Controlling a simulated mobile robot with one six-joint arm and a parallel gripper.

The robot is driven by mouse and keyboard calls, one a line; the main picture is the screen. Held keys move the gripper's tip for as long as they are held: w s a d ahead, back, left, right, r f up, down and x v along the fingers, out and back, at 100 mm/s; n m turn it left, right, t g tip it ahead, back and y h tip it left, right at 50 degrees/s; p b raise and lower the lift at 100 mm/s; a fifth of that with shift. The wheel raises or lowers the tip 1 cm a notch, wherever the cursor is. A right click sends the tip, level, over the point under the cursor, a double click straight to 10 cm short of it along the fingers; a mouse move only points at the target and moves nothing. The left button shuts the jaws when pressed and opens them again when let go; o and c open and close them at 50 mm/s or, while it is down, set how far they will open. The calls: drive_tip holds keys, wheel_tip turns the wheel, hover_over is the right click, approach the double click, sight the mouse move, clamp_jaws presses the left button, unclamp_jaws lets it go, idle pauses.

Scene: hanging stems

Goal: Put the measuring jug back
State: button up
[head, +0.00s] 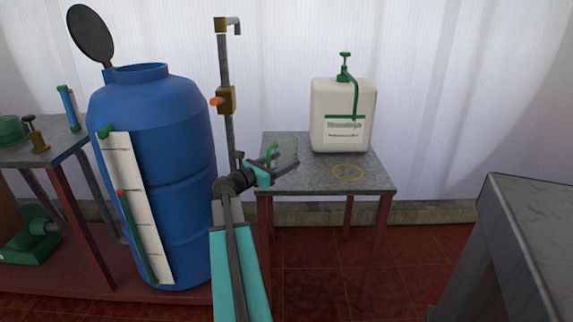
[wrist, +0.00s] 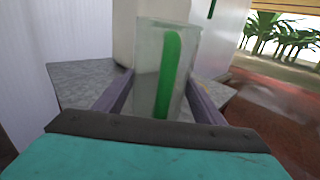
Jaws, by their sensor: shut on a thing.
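The measuring jug is clear with a green handle. In the head view (head: 273,154) it shows faintly at the left part of the small grey table (head: 310,183). In the wrist view the jug (wrist: 150,62) stands upright between the two fingers, its green handle facing me. My gripper (head: 283,165) is shut on it; it also shows in the wrist view (wrist: 162,98). I cannot tell whether the jug's base touches the table. A yellow ring (head: 348,171) is marked on the tabletop, to the right of the jug and apart from it.
A white canister (head: 342,115) with a green pump stands at the table's back, behind the ring. A standpipe with a tap (head: 226,100) rises left of the table. A blue barrel (head: 150,150) stands further left. A grey bench (head: 510,240) is at right.

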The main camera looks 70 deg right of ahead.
drive_tip(key=shift+w+d+f+b, duration=0.1)
drive_tip(key=shift+w+d, duration=0.05)
drive_tip(key=shift+d, duration=0.8)
drive_tip(key=shift+w+d+f+b, duration=0.1)
drive_tip(key=shift+d, duration=0.85)
drive_tip(key=shift+w+d+f+b, duration=0.1)
drive_tip(key=shift+w+d, duration=0.05)
drive_tip(key=shift+d, duration=0.8)
drive_tip(key=shift+d, duration=0.35)
drive_tip(key=shift+f+b, duration=0.45)
drive_tip(key=shift+f, duration=1.3)
drive_tip(key=shift+f, duration=0.1)
drive_tip(key=o, duration=1.2)
drive_tip(key=shift+w+a, duration=0.1)
drive_tip(key=shift+a, duration=0.05)
drive_tip(key=p+v, duration=0.1)
drive_tip(key=v, duration=1)
drive_tip(key=shift+w+a, duration=0.1)
drive_tip(key=shift+a, duration=0.2)
